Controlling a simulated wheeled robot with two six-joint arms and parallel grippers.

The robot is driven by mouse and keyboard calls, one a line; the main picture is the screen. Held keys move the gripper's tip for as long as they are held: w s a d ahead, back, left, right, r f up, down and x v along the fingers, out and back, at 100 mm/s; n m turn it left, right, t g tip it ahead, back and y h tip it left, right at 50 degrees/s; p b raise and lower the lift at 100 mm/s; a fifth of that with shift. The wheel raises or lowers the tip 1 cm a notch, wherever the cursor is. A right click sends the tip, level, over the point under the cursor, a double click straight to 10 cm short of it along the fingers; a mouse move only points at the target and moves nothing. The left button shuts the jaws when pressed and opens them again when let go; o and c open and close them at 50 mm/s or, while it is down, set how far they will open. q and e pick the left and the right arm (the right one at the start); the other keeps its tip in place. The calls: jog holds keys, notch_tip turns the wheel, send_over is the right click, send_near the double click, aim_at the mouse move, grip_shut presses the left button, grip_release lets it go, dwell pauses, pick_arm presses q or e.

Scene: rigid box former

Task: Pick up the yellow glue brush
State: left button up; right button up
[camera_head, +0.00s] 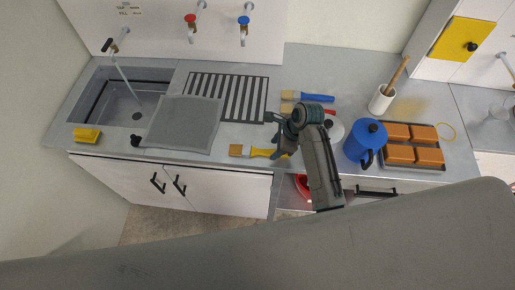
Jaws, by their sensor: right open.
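The yellow glue brush (260,152) lies flat near the front edge of the counter, its tan bristles pointing left. My right gripper (276,137) is open, and its fingers are over and beside the right end of the brush handle. The gripper and wrist hide that end, and I cannot tell whether a finger touches it. My left gripper is not in view.
A blue-handled brush (316,97) lies behind my right wrist. A blue jug (366,141), a tray of orange blocks (414,167) and a white pot (381,101) stand right. Left are a grey mat (183,123), sink (122,99) and yellow sponge (86,135).

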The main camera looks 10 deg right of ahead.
jog(key=shift+x, duration=0.95)
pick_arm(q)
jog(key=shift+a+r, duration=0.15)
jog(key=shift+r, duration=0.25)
pick_arm(e)
jog(key=shift+a+f, duration=0.1)
jog(key=shift+f, duration=0.05)
jog(key=shift+f, duration=0.1)
grip_shut()
